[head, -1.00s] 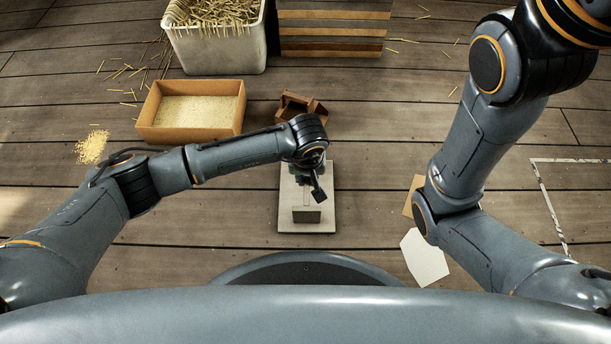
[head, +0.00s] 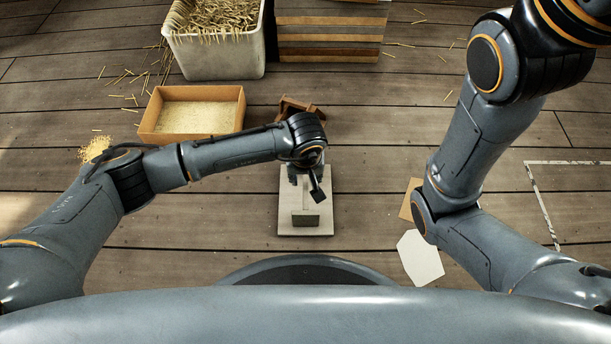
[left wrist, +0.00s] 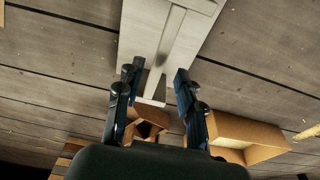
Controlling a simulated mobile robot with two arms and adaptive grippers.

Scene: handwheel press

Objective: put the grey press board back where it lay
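My left gripper (left wrist: 157,85) is open, its two dark fingers apart over a pale base plate, with no object clearly held between them. In the head view my left gripper (head: 316,188) hangs over the same pale base plate (head: 287,222), mostly hidden by its own wrist. A narrow grey strip (left wrist: 172,38) runs along the plate and ends between the fingers in the left wrist view. A small grey-brown block (head: 305,219) stands at the plate's near end. I cannot tell which piece is the grey press board. My right gripper is out of view.
A tan box of grain (head: 165,137) and a white bin of straw (head: 215,60) stand at the back left. A small brown box (head: 290,105) is behind the plate, near a striped stack (head: 330,38). A white sheet (head: 420,258) and tan piece (head: 408,203) lie right. Floor between is clear.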

